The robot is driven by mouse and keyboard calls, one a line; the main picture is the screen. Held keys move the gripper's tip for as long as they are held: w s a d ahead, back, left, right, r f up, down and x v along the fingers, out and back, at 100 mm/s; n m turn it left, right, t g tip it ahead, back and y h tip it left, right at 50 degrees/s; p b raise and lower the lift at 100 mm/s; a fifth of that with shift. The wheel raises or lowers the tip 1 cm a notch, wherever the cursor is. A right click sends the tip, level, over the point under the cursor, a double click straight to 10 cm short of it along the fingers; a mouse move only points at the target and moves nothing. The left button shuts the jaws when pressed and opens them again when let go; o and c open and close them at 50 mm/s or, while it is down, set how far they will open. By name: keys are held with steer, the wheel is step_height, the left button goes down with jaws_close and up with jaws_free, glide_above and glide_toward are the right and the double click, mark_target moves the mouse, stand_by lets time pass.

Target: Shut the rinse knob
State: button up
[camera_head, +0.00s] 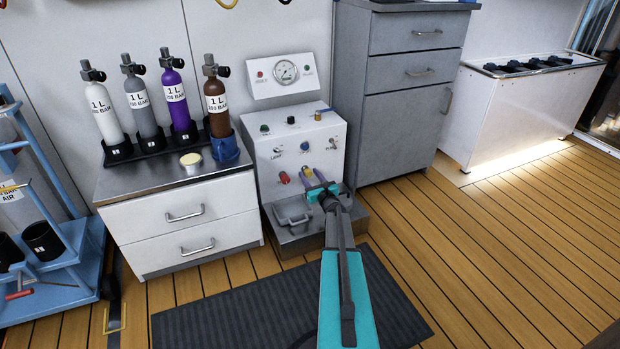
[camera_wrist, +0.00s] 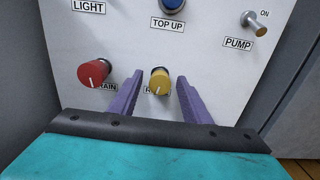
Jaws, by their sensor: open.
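The yellow knob (camera_wrist: 160,77) sits on the white panel (camera_wrist: 215,75). Its label starts with R and is mostly hidden behind the knob and a finger. A white mark on its face points down, slightly left. My gripper (camera_wrist: 160,92) is open, with one purple finger on each side of the knob. I cannot tell whether either finger touches it. In the head view my gripper (camera_head: 314,177) reaches the lower front of the panel (camera_head: 262,150), and the yellow knob shows between the fingers.
A red knob (camera_wrist: 94,73), its label ending in RAIN, is just left of the left finger. A blue TOP UP button (camera_wrist: 173,4) is above, and a PUMP toggle switch (camera_wrist: 253,23) is at upper right. A metal basin (camera_head: 294,215) lies below the panel.

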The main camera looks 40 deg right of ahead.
steer(key=c, duration=1)
steer(key=shift+c, duration=0.2)
steer(key=shift+m, duration=0.3)
